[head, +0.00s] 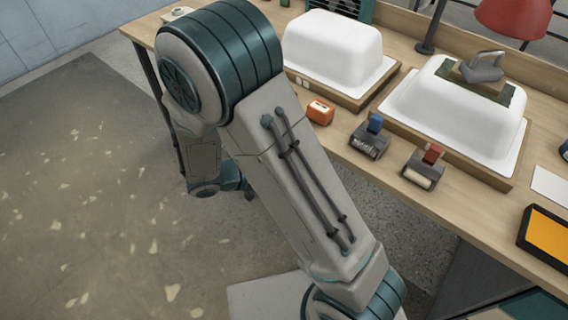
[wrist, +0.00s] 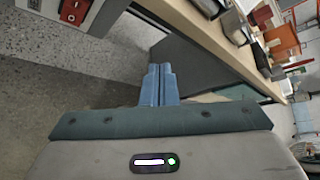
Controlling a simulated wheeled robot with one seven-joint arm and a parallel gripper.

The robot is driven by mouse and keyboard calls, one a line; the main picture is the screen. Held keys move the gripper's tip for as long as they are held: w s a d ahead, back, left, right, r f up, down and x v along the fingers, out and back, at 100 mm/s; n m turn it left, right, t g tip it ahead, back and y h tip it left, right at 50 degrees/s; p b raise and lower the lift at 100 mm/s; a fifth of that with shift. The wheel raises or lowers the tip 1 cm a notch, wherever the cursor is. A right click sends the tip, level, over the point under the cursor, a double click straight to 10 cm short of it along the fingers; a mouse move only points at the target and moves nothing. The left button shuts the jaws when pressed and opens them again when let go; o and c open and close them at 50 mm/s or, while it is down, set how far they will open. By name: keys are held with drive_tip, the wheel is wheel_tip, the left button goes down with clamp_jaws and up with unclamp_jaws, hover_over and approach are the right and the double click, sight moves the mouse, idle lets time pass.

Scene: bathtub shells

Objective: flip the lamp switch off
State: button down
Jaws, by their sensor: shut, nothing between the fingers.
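A lamp with a red shade (head: 515,17) stands at the back right of the workbench in the head view, partly cut off by the frame's top edge. I cannot make out its switch for certain. My gripper (wrist: 158,70) shows in the wrist view with its two blue fingers together and nothing between them. It is off the workbench's front side, beside the bench edge and apart from everything on the bench. In the head view my gripper is not visible; only my arm shows.
The wooden workbench (head: 455,215) holds two white tub shells (head: 335,45) (head: 455,110), the right one with a grey tool (head: 483,67) on top. Along the front are an orange box (head: 320,110), a blue-topped device (head: 370,138), a red-topped device (head: 425,168) and a yellow-faced tray (head: 548,236). Floor at left is clear.

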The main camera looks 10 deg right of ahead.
drive_tip(key=w+a+f+n+t+b, duration=0.2)
drive_tip(key=a+f+n+t, duration=0.5)
drive_tip(key=n, duration=0.6)
drive_tip(key=shift+w+a+f+t, duration=0.3)
drive_tip(key=shift+w+a+f, duration=0.25)
drive_tip(key=shift+f, duration=0.4)
drive_tip(key=x, duration=1.4)
drive_tip(key=shift+r+b, duration=0.2)
drive_tip(key=shift+b, duration=0.25)
drive_tip(key=shift+s, duration=0.1)
drive_tip(key=s+a+f+h, duration=0.1)
drive_tip(key=s+a+f, duration=0.1)
drive_tip(key=s+a, duration=0.6)
drive_tip(key=a, duration=0.2)
drive_tip(key=shift+a+f+t, duration=0.2)
drive_tip(key=shift+a+t, duration=0.1)
drive_tip(key=shift+a, duration=0.05)
